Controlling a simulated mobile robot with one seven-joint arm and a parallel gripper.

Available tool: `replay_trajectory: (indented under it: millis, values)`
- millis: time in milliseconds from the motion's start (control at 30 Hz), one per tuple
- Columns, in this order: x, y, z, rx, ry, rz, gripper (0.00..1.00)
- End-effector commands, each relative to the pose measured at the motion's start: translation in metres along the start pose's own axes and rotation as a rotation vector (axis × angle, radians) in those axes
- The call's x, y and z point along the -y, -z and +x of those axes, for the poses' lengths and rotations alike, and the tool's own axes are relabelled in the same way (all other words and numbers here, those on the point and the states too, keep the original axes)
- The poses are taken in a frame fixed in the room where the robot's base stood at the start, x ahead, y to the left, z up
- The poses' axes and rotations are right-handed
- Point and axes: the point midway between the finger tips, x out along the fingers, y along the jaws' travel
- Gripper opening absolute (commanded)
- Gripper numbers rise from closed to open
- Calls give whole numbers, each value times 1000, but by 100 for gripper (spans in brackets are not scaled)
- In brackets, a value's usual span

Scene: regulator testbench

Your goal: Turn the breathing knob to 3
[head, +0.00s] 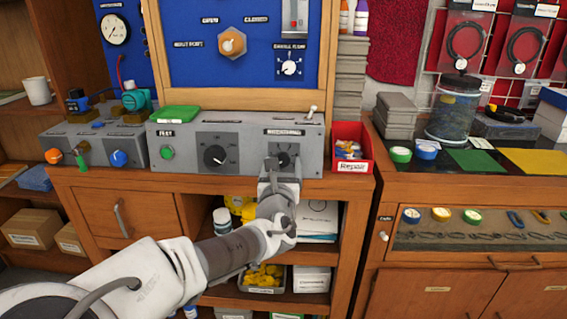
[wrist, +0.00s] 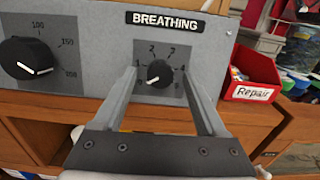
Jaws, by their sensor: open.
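The breathing knob (wrist: 159,72) is a small black dial with a white pointer line, under the BREATHING label (wrist: 165,21) on the grey control box (head: 240,145). In the wrist view its pointer line points to the lower left; numbers are printed around it. My gripper (wrist: 160,85) is open, its two fingers on either side of the knob, with gaps between them and it. I cannot tell how deep the fingertips reach. In the head view my gripper (head: 283,165) is in front of the breathing panel and hides part of it.
A larger black knob (head: 214,155) is left of the breathing panel on the same box. A red Repair bin (head: 351,163) stands just right of the box. A green item (head: 178,112) lies on top of the box. Shelves are below.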

Motion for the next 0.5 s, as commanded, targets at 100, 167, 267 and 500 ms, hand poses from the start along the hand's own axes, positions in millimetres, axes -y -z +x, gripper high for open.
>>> replay_trajectory:
  millis: [100,167,267,500]
  values:
    - [0,0,0,0,0,0,74]
    - [0,0,0,0,0,0,74]
    - [0,0,0,0,0,0,74]
    - [0,0,0,0,0,0,42]
